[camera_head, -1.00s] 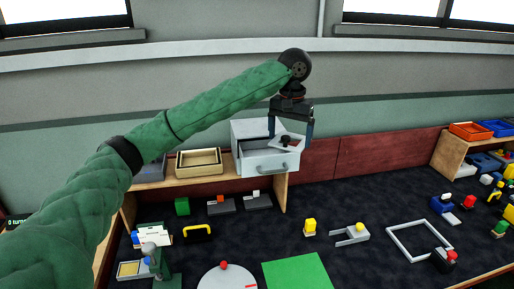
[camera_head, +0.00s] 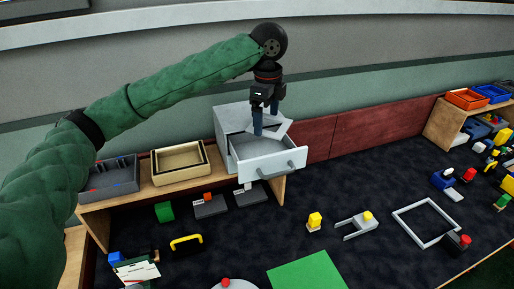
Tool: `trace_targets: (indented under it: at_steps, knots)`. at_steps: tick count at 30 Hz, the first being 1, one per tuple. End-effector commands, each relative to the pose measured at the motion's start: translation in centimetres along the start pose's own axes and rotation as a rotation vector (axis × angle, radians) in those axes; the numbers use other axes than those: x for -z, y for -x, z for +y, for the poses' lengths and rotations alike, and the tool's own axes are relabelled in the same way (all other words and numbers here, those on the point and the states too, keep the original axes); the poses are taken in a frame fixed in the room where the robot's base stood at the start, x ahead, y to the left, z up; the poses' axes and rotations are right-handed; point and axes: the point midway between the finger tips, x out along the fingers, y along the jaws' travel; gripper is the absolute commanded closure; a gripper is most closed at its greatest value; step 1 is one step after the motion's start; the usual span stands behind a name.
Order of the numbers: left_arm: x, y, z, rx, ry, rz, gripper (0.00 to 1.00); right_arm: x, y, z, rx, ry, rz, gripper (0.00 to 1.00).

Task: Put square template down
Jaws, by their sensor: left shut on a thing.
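My left gripper (camera_head: 266,126) points down over the open drawer (camera_head: 268,169) of a light grey cabinet (camera_head: 230,120). It is shut on a flat light grey piece (camera_head: 282,129), which I take to be the square template. The piece looks tilted and shows at the drawer's opening, partly hidden by the fingers. I cannot tell whether it touches the drawer floor. My right gripper is not in view.
The cabinet stands on a wooden shelf (camera_head: 281,190) beside a beige tray (camera_head: 181,178) and a grey bin (camera_head: 107,184).

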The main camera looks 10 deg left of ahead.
Motion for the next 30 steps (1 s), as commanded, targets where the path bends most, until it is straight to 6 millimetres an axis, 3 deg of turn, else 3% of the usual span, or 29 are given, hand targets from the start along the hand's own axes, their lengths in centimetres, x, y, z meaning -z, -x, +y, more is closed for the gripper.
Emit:
trace_targets:
  at_steps: [9, 15, 23, 30]
  knots:
    - [-0.1, 0.0, 0.8, 0.000, -0.468, -0.001, 0.33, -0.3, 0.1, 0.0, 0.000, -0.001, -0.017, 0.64]
    - [-0.3, 0.0, 0.9, 0.000, -0.686, -0.001, 0.33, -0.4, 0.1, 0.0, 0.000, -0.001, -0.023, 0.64]
    - [-0.3, -0.6, 0.9, -0.002, -0.795, 0.000, 0.33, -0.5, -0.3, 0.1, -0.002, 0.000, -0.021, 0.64]
    - [-0.3, -4.4, 0.9, -0.004, -0.797, 0.001, 0.33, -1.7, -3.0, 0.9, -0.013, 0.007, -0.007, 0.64]
